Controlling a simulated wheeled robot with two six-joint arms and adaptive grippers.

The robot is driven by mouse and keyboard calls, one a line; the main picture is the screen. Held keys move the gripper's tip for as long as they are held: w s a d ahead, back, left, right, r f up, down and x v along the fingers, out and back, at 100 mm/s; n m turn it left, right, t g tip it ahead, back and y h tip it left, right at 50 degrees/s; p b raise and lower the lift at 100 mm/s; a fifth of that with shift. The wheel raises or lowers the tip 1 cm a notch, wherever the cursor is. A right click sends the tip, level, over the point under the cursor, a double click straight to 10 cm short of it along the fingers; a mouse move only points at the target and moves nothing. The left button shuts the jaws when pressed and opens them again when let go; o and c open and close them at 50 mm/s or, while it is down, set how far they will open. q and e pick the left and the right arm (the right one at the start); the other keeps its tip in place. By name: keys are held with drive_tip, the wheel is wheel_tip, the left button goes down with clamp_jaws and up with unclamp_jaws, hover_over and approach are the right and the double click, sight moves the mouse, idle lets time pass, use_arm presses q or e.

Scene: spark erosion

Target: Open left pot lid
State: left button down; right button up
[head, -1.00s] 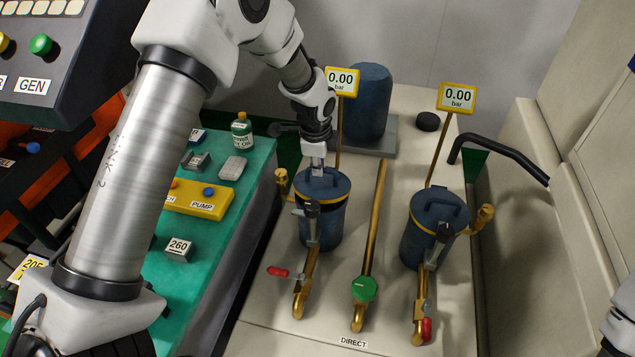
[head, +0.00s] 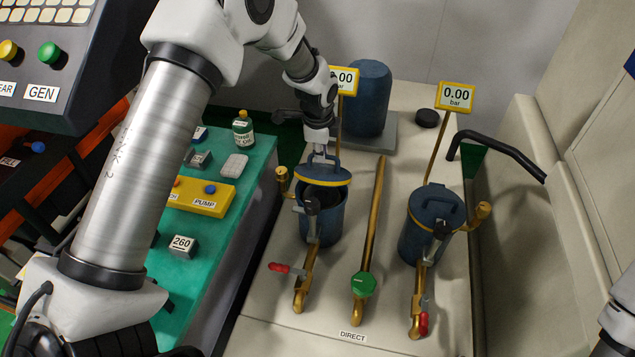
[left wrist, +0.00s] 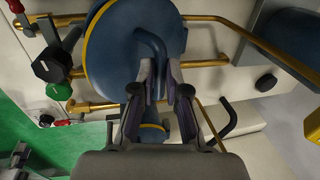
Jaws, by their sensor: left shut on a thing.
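The left pot (head: 322,222) is a blue cylinder whose dark open mouth shows in the head view. Its blue lid (head: 322,172) with a yellow rim is raised at the back and tilted above the mouth. My left gripper (head: 318,153) is shut on the lid's handle, above the lid. In the left wrist view the lid (left wrist: 112,55) fills the upper middle, and its bent handle (left wrist: 150,45) runs down between the fingers of the left gripper (left wrist: 160,82). Whether the lid's front edge touches the pot is unclear. Only part of my right arm shows at the right edge.
The right pot (head: 430,235) stands with its lid on. Brass pipes with a red lever (head: 285,269) and a green knob (head: 363,285) lie in front. A gauge sign (head: 455,97) and a blue tank (head: 370,95) stand behind. A green bench (head: 220,255) is at left.

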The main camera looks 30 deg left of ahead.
use_arm(q)
drive_tip(key=shift+w, duration=0.1)
drive_tip(key=shift+w+a+r+p, duration=0.1)
drive_tip(key=shift+w+r+p, duration=0.15)
drive_tip(key=shift+w+p, duration=0.15)
drive_tip(key=shift+w+a+r, duration=0.1)
drive_tip(key=shift+w+a, duration=0.1)
drive_tip(key=shift+w, duration=0.45)
drive_tip(key=shift+w+a+r+p, duration=0.15)
drive_tip(key=shift+w+p, duration=0.15)
drive_tip(key=shift+w, duration=0.2)
drive_tip(key=shift+w+a, duration=0.15)
drive_tip(key=shift+w, duration=0.65)
